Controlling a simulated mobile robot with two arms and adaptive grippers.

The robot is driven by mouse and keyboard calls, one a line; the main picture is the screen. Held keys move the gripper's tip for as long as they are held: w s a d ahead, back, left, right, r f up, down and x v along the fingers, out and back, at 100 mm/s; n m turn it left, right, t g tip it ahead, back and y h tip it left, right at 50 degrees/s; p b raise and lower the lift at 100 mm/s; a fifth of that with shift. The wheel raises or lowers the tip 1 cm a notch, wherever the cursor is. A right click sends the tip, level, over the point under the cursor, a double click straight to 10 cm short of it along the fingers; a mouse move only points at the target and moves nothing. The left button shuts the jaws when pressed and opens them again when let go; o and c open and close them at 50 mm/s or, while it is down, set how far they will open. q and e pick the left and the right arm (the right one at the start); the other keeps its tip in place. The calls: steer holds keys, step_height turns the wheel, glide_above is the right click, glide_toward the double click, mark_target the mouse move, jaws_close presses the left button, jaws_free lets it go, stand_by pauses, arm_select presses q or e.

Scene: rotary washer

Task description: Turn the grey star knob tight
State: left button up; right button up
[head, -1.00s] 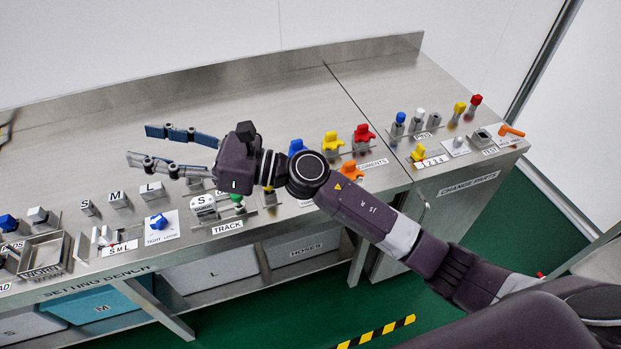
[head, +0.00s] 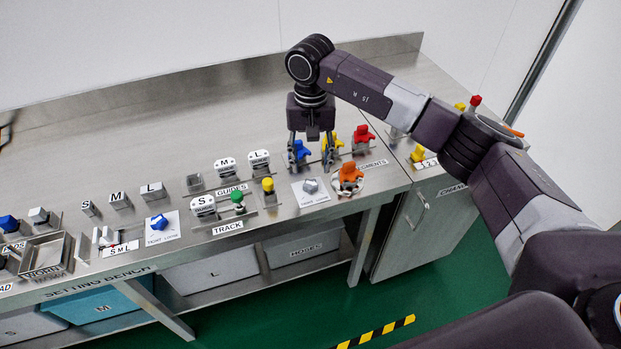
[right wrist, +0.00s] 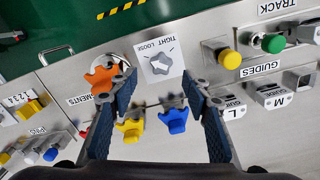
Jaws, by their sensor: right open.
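The grey star knob (head: 310,186) sits on a white card at the front of the bench. In the right wrist view the knob (right wrist: 161,63) lies ahead of the fingertips, on a card marked TIGHT and LOOSE. My right gripper (head: 311,163) points down, open and empty, just behind the knob in the head view; it also shows in the right wrist view (right wrist: 159,82). Its fingers stand apart with no visible contact with the knob. My left gripper is not in view.
Blue (head: 300,150), yellow (head: 333,142) and red (head: 363,134) pieces stand near the right gripper. An orange piece (head: 350,173) is just right of the knob. Green (head: 238,197) and yellow (head: 268,184) knobs stand left. A blue star knob (head: 158,222) is farther left.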

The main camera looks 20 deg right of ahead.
mark_target(310, 184)
step_height(310, 184, down, 5)
steer(key=shift+f+p, duration=0.1)
steer(key=shift+p, duration=0.7)
steer(key=shift+a+f, duration=0.1)
steer(key=shift+f, duration=0.6)
